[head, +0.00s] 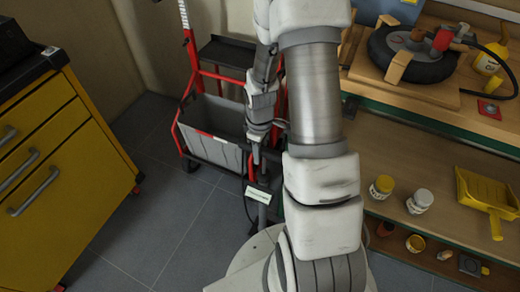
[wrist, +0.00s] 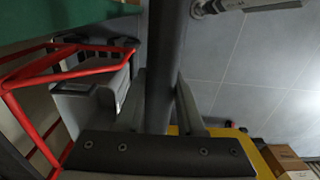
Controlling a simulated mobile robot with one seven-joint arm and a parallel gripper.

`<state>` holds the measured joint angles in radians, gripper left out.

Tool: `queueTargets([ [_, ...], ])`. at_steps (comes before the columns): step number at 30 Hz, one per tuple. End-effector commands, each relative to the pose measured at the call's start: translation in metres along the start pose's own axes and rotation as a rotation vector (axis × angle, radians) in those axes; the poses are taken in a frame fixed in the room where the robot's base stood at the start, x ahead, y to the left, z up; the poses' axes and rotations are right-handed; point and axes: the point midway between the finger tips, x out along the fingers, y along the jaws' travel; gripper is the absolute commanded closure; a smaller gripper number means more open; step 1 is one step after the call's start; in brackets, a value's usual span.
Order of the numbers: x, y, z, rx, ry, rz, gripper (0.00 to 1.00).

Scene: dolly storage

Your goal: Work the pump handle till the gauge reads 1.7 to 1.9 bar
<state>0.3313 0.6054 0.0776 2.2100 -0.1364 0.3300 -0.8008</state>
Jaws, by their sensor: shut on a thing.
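The floor pump (head: 262,190) stands upright on the grey floor, partly hidden behind my arm in the head view. A small pale plate (head: 257,195) with a greenish mark sits on it; I cannot read a value, nor tell whether it is the gauge. My gripper (head: 257,148) points down at the top of the pump. In the wrist view a dark bar, seemingly the pump handle (wrist: 168,60), runs between the fingers of my gripper (wrist: 163,110), which are shut on it. How far the handle is raised is unclear.
A red-framed cart with a grey bin (head: 212,130) stands just behind the pump. A yellow drawer cabinet (head: 60,190) is at left. At right a wooden bench holds a wheel (head: 412,58) with a red fitting and black hose. Jars and a yellow dustpan (head: 485,190) lie below.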

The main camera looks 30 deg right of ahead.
Motion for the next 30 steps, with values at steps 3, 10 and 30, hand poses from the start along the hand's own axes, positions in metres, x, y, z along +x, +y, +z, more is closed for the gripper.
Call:
queueTargets([
  [3,0.02,0.0,0.0,0.0,-0.001,-0.002,1.0],
  [10,0.048,0.0,0.0,0.0,-0.001,-0.001,1.0],
  [30,0.027,0.0,0.0,0.0,0.0,0.0,1.0],
])
